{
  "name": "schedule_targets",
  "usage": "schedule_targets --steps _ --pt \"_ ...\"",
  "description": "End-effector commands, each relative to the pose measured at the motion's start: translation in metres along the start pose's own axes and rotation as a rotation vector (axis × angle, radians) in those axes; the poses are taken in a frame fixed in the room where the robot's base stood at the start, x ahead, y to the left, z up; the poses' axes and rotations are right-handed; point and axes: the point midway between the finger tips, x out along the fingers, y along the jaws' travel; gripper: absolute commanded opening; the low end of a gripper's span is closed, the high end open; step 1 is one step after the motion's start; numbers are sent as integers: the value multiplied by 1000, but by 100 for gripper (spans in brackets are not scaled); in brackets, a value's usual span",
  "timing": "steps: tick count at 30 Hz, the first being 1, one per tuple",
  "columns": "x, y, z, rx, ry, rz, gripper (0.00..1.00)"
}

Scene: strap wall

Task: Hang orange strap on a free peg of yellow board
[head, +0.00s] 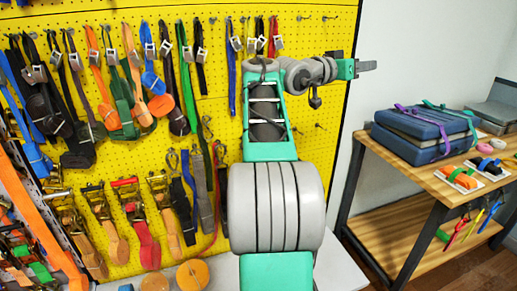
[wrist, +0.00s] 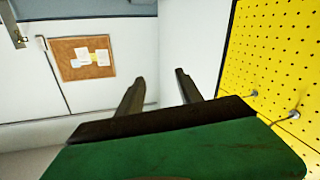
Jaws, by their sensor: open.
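The yellow board (head: 225,75) is a perforated panel full of hanging straps. Bare pegs show near its top right (head: 328,17) and right side (head: 320,125); the wrist view also shows a bare peg (wrist: 293,115). An orange strap bundle (head: 462,178) lies on a white card on the wooden table. Other orange straps (head: 97,85) hang on the board, so I cannot tell which one is meant. My gripper (head: 368,66) is raised at the board's right edge, pointing right. In the wrist view its two fingers (wrist: 160,78) are apart with nothing between them.
The wooden table (head: 425,185) at right holds a blue folded pad (head: 425,133) with purple and green straps, and several small strap bundles. Orange rolls (head: 192,274) lie below the board. White wall fills the space between board and table. A cork board (wrist: 84,58) hangs on a far wall.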

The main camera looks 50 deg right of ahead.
Motion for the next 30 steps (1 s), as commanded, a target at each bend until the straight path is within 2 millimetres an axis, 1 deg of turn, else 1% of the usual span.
schedule_targets --steps 1,6,9,12,15,19,23,30 --pt "0 1 -2 1 1 1 43" --pt "3 5 -26 2 2 -5 43" --pt "3 2 -41 2 8 -27 43" --pt "0 -12 -54 0 17 -74 43" --pt "-5 -34 -58 -4 30 -140 43" --pt "-11 -64 -50 -8 45 -219 43" --pt "-17 -90 -35 -11 60 -286 43" --pt "-30 -132 0 -14 85 -403 43"
